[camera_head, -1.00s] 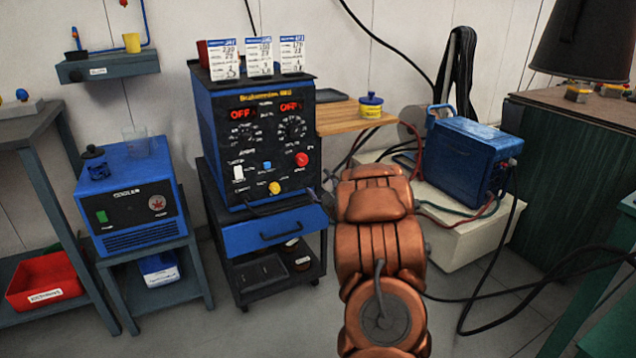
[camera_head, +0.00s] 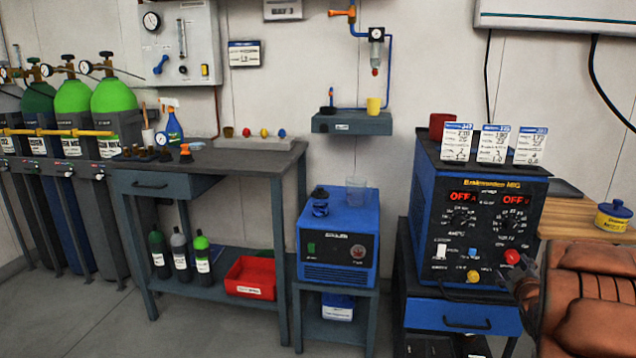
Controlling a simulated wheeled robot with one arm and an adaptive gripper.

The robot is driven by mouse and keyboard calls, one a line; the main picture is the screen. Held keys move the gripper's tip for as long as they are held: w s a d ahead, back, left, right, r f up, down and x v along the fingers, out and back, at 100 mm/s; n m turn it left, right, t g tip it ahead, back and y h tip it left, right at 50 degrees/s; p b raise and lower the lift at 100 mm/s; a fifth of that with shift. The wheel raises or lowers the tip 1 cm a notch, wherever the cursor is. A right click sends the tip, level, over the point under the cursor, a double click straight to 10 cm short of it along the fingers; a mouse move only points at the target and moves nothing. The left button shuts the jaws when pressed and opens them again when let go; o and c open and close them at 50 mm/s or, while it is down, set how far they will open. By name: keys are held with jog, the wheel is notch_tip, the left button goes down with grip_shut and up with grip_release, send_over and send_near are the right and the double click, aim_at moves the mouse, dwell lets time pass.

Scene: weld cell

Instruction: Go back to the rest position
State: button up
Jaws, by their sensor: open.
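My copper-coloured arm reaches in at the lower right edge. My gripper (camera_head: 526,284) shows only in small part as dark pieces at the left end of the arm, and it is open. It appears in front of the lower right side of the blue welding machine (camera_head: 428,230), close to its red knob in the picture. I cannot tell whether it touches the machine. Nothing is seen held. The machine's two displays read OFF, and three cards stand on its top.
A blue cooler (camera_head: 340,240) stands on a low stand left of the machine. Further left are a grey workbench (camera_head: 210,160) with a red bin (camera_head: 250,278) on its shelf, and green-topped gas cylinders (camera_head: 115,100). A yellow pot (camera_head: 612,215) sits on a wooden top at right. The front floor is clear.

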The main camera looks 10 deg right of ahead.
jog(key=s+a+r+m+g+y+p, duration=0.2)
jog(key=s+a+r+g+p, duration=0.3)
jog(key=s+a+r+p, duration=0.6)
jog(key=s+a+r+m+g+y+p, duration=0.15)
jog(key=s+a+r+g+p, duration=0.35)
jog(key=a, duration=1)
jog(key=s+a+r+g+y+p, duration=0.1)
jog(key=s+a+r+g+p, duration=0.2)
jog(key=s+a+r+p, duration=0.2)
jog(key=s+a+r+g+y+p, duration=0.2)
jog(key=s+a+r+p, duration=0.4)
jog(key=s+a, duration=0.6)
jog(key=s+g, duration=0.1)
jog(key=s, duration=0.6)
jog(key=shift+s+r, duration=0.15)
jog(key=shift+r, duration=0.05)
